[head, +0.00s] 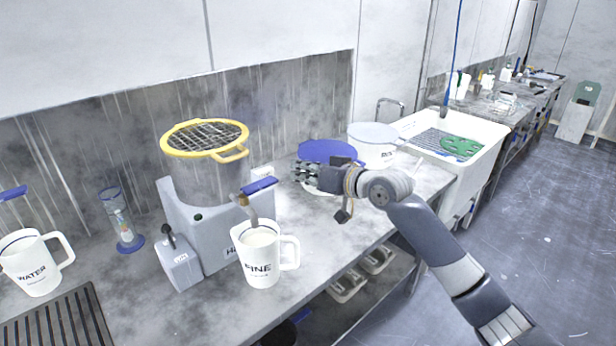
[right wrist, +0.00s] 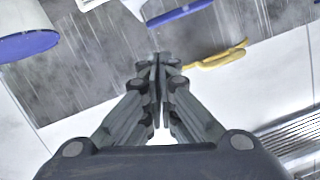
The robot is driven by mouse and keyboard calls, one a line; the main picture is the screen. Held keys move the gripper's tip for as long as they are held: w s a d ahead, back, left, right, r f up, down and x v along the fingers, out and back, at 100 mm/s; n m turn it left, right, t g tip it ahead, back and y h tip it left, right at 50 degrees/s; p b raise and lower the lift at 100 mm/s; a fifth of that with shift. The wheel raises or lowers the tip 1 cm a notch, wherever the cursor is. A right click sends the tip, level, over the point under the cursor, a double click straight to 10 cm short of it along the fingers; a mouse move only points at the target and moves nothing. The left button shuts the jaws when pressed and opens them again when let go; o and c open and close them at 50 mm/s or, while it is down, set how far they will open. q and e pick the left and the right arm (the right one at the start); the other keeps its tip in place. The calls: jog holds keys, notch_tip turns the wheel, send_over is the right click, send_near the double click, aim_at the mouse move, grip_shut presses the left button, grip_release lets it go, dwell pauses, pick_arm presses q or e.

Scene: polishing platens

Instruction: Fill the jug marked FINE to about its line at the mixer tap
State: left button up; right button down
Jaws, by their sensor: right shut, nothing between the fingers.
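The white jug marked FINE (head: 262,268) stands upright near the front edge of the bench, its handle to the right. Pale contents show inside its mouth; its fill line cannot be made out. The mixer (head: 218,222) stands behind it, with a steel pot on top. Its tap, with a blue lever (head: 260,187), hangs over the jug's mouth; I cannot tell whether anything flows. My right gripper (head: 300,172) is shut and empty, right of the lever and apart from it. In the right wrist view its fingers (right wrist: 158,68) are together, below a blue bar (right wrist: 180,16). My left gripper is out of view.
A yellow-rimmed sieve (head: 205,153) tops the mixer's pot. A white bucket (head: 374,150) and sink (head: 475,170) lie to the right.

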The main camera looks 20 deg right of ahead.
jog(key=shift+v, duration=1.2)
jog(key=shift+w+d, duration=0.1)
jog(key=shift+d, duration=0.1)
